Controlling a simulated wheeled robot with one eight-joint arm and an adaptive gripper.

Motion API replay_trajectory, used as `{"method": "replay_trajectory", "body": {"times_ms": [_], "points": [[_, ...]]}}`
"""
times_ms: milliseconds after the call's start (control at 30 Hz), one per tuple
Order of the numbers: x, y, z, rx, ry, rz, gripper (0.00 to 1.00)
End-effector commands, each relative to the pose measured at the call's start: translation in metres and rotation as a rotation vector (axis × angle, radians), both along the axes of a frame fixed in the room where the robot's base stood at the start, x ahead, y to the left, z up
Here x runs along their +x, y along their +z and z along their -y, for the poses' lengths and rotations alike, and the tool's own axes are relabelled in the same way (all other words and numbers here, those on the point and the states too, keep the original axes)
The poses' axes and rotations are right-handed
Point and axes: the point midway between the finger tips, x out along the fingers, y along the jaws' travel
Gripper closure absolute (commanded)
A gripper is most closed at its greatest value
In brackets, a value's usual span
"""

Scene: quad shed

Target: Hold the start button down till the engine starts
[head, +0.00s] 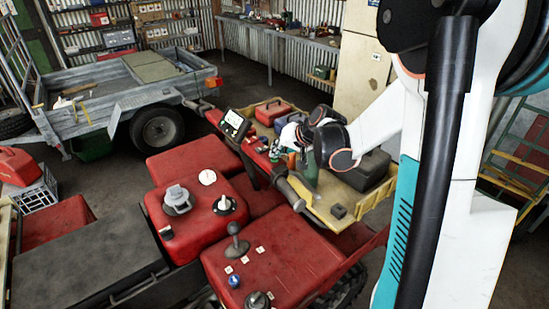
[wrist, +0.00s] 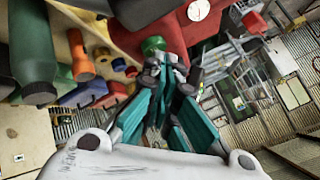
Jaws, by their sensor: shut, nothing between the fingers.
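The red quad (head: 180,158) fills the middle of the head view, with a dark display (head: 233,121) near its handlebar. In the wrist view a round green button-like part (wrist: 153,45) lies at the tips of my gripper (wrist: 172,65); I cannot tell for sure that it is the start button. The fingers are shut with nothing between them. Their tips overlap the lower right edge of the green part in the picture; I cannot tell whether they touch it or press it. In the head view my gripper is partly hidden behind my wrist.
A wooden tray (head: 325,212) beside the display carries a red box (head: 273,112) and a dark grey case (head: 365,170). Bottles and coloured cylinders (wrist: 83,68) crowd the left of the wrist view. A grey trailer (head: 85,115) stands behind left; bare floor lies between.

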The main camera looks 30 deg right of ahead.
Motion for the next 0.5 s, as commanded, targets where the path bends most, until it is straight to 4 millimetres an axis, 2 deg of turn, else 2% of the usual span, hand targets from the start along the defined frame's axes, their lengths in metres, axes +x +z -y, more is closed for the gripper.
{"method": "replay_trajectory", "body": {"times_ms": [267,500], "points": [[0.0,0.015,0.0,0.0,0.0,0.0,1.0],[0.0,0.016,0.0,0.0,0.0,0.0,1.0]]}}
